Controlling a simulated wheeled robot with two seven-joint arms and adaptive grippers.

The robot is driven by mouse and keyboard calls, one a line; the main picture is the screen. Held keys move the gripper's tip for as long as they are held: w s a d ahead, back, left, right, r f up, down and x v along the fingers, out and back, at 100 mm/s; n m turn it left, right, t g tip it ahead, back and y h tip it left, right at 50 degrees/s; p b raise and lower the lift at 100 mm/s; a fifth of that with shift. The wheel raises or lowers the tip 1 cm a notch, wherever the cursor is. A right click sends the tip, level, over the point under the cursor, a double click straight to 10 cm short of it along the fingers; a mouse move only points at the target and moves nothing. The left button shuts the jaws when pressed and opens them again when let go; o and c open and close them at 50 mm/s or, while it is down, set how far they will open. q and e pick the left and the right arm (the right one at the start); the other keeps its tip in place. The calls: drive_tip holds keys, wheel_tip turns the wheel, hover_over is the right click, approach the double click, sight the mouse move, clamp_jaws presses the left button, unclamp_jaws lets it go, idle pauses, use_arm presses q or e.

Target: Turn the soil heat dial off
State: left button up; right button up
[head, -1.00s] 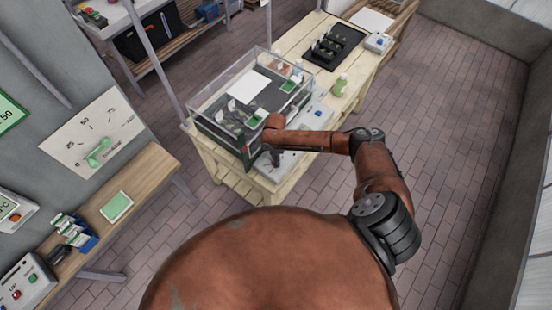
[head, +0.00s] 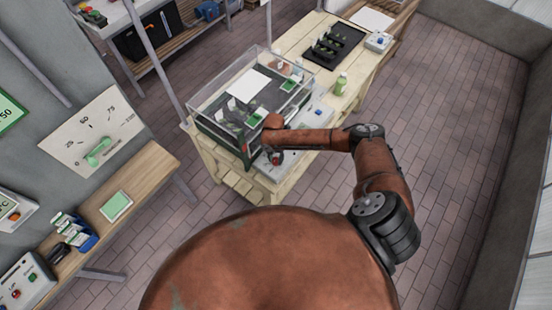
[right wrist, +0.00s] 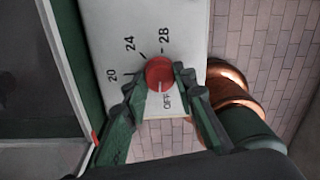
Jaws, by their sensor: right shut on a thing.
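The soil heat dial (right wrist: 160,73) is a round red knob on a white panel (right wrist: 170,22) in the right wrist view. The panel is marked 20, 24, 28 and OFF. A pale line on the knob points down toward the OFF mark (right wrist: 167,102). My right gripper (right wrist: 155,78) is shut on the knob, with one green finger on each side. My left gripper is not in view.
A wall dial (head: 97,152) with a green handle hangs at the left, above a wooden shelf (head: 146,178). The brick floor at the right is clear.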

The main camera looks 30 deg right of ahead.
sight(275, 160)
drive_tip(key=shift+w+d+r+n, duration=0.1)
drive_tip(key=shift+w+n, duration=0.05)
drive_tip(key=shift+n, duration=0.6)
drive_tip(key=shift+w+d+r+n, duration=0.1)
drive_tip(key=shift+n, duration=0.65)
drive_tip(key=shift+a, duration=0.1)
drive_tip(key=o, duration=0.9)
drive_tip(key=shift+c, duration=0.2)
drive_tip(key=o, duration=0.3)
drive_tip(key=shift+f, duration=0.15)
drive_tip(key=shift+s, duration=0.15)
wheel_tip(275, 160, up, 12)
drive_tip(key=shift+a, duration=0.2)
